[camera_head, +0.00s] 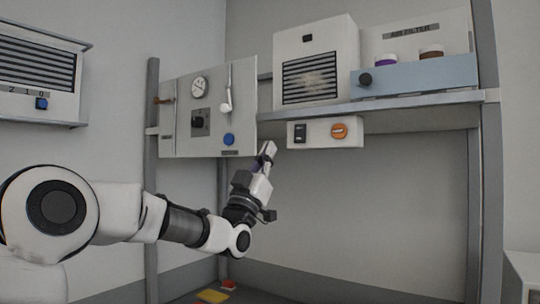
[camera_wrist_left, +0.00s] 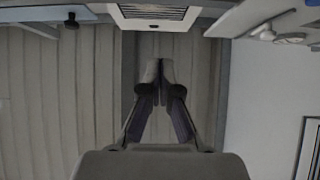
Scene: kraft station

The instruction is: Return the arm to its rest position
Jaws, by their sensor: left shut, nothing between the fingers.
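My left gripper (camera_head: 267,150) is raised in front of the station in the head view, with its arm coming in from the left. Its fingers point up, just below and right of the grey control panel (camera_head: 183,135) and left of the switch box. In the left wrist view the fingers (camera_wrist_left: 161,75) are together, with nothing between them. I cannot tell from the picture whether the fingertips touch the panel or the box. My right gripper is in neither view.
The switch box (camera_head: 323,143) has a black switch and an orange knob (camera_head: 339,131). Above it, a shelf (camera_head: 400,107) holds a vented white unit (camera_head: 317,62) and a blue-grey air filter unit (camera_head: 425,75). Yellow and red pieces (camera_head: 213,296) lie low down. Open space lies below the shelf.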

